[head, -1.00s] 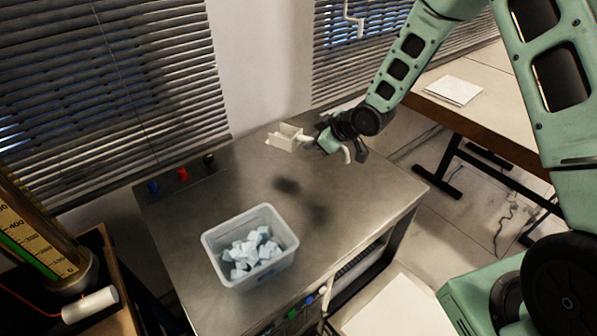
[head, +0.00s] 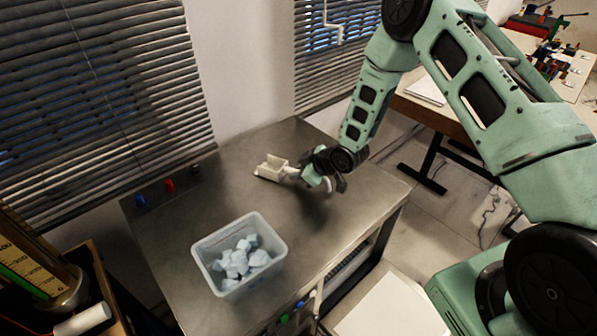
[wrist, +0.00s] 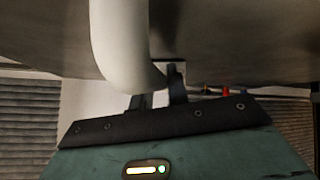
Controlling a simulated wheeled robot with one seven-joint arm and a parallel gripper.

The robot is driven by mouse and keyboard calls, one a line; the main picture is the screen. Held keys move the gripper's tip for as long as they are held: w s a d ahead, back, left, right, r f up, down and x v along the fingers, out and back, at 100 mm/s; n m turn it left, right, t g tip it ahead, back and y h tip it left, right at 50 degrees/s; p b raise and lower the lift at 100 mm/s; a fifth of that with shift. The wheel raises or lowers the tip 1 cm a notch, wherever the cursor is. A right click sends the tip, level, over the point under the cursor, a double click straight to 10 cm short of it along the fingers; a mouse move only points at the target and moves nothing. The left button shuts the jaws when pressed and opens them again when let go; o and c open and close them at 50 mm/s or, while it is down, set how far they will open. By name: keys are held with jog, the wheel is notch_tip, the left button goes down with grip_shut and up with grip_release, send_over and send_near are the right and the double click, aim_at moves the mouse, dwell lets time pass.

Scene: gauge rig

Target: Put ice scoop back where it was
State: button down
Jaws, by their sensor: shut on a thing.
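The cream ice scoop (head: 271,168) is in my gripper (head: 318,179) in the head view, its square bowl pointing left. My gripper is shut on its handle, low over the back right part of the steel table (head: 185,235). I cannot tell whether the scoop touches the tabletop. In the wrist view the pale curved handle (wrist: 122,45) fills the upper middle, in front of the dark fingers (wrist: 158,98). The bowl is not clearly visible there.
A translucent bin (head: 209,280) of ice chunks stands at the front of the table. Small blue and red objects (head: 169,185) sit along the table's back left edge. A gauge column (head: 40,268) stands at the far left. The tabletop between bin and scoop is clear.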

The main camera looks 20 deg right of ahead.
jog(key=shift+f, duration=0.15)
jog(key=c, duration=1.4)
grip_release()
jog(key=shift+o, duration=0.2)
jog(key=shift+r, duration=0.2)
jog(key=b+v, duration=0.2)
jog(key=v, duration=0.9)
jog(key=s+a+r+g+h, duration=0.1)
jog(key=s+a+r, duration=0.3)
jog(key=s, duration=0.6)
jog(key=s+a+r+m+g+h, duration=0.1)
jog(key=s+a+r+g+h, duration=0.1)
jog(key=s+r, duration=0.5)
jog(key=s+a+r+m+g+h, duration=0.1)
jog(key=s+a+r+g, duration=0.3)
jog(key=s, duration=1)
jog(key=shift+a+r+g+h, duration=0.3)
jog(key=shift+a+r, duration=0.55)
jog(key=shift+r, duration=0.15)
